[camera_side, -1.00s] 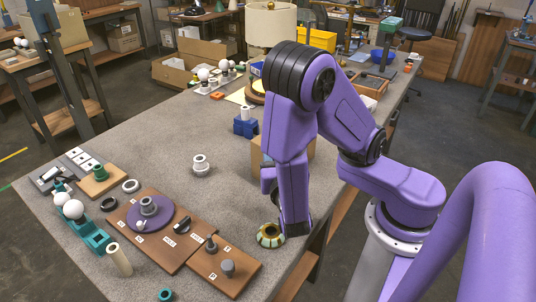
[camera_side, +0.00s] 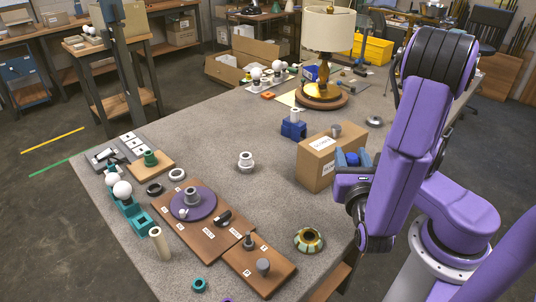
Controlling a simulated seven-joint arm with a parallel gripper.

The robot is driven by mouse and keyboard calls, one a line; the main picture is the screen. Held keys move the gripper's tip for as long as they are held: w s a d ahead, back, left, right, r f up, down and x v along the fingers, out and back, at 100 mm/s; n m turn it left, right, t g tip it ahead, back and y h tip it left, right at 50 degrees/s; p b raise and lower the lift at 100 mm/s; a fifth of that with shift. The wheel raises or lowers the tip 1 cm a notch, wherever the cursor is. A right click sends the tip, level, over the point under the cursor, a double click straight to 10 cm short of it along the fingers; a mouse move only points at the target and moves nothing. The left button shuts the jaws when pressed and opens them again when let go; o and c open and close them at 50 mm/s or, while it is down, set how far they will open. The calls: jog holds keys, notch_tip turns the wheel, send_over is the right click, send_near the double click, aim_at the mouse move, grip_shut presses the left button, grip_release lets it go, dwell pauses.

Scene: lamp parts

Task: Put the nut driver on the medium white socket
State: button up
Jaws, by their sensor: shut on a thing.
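My gripper (camera_side: 352,160) is at the right of the table, in front of the right end of a cardboard box. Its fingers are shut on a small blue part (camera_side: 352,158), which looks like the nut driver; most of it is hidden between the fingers. A white stepped socket (camera_side: 246,161) stands upright on the open table, left of the box and well apart from my gripper. Another white socket (camera_side: 295,114) stands in a blue block behind it. I cannot tell for sure which is the medium one.
The labelled cardboard box (camera_side: 318,166) stands between my gripper and the white sockets, with a grey knob (camera_side: 335,131) on top. A striped ring (camera_side: 309,240) lies near the front edge. Wooden boards (camera_side: 200,238) with parts lie front left. A lamp (camera_side: 328,40) stands behind.

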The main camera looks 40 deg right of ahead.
jog(key=w+d+r+n+t+y, duration=0.1)
jog(key=w+r+n+t+y, duration=0.2)
jog(key=w, duration=0.8)
jog(key=w+r+n+t+y, duration=0.2)
jog(key=w+r+y, duration=0.15)
jog(key=w, duration=0.65)
jog(key=w+f, duration=1.2)
jog(key=w, duration=0.2)
jog(key=shift+f, duration=0.2)
jog(key=shift+a+f, duration=0.1)
jog(key=shift+f, duration=0.25)
jog(key=o, duration=1.1)
